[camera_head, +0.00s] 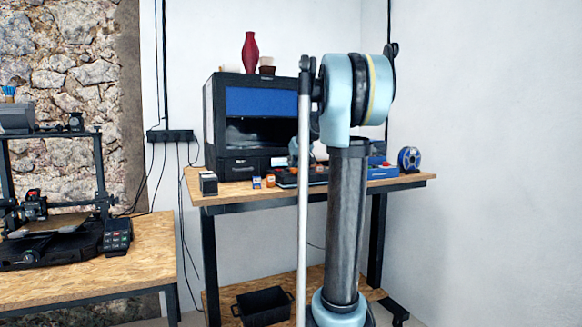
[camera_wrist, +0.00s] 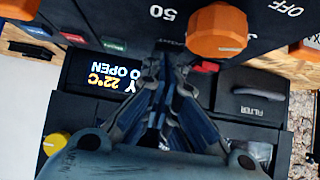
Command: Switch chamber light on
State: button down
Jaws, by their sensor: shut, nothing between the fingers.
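In the wrist view, my gripper (camera_wrist: 165,58) is shut and empty, its fingertips in front of a dark control panel (camera_wrist: 140,22). The panel carries a large orange knob (camera_wrist: 217,31) right of the fingertips, beside "50" and "OFF" marks. A small red part (camera_wrist: 206,66) shows just below that knob. Small coloured buttons, one green (camera_wrist: 114,44), sit to the left. A lit display (camera_wrist: 108,85) reads upside down "22°C" and "OPEN", partly covered by my fingers. I cannot make out a chamber light label. In the head view, my arm hides the gripper's tips.
In the head view, a black enclosed printer (camera_head: 230,112) with a blue panel stands on the wooden table (camera_head: 240,190), a red vase on top. A blue spool (camera_head: 409,158) sits at right. The wrist view shows a filter cover (camera_wrist: 253,100) and yellow knob (camera_wrist: 55,144).

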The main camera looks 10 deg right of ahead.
jog(key=shift+w+a+r, duration=0.1)
jog(key=shift+w+r, duration=0.25)
jog(key=shift+w, duration=0.1)
jog(key=shift+w+a+f, duration=0.1)
jog(key=shift+w+f, duration=0.1)
jog(key=shift+w, duration=0.05)
jog(key=shift+s+r, duration=0.1)
jog(key=shift+r, duration=0.45)
notch_tip(320, 180, up, 2)
jog(key=shift+s+r, duration=0.15)
jog(key=shift+r, duration=0.1)
jog(key=v, duration=1)
jog(key=shift+s+f, duration=0.15)
jog(key=shift+s, duration=0.1)
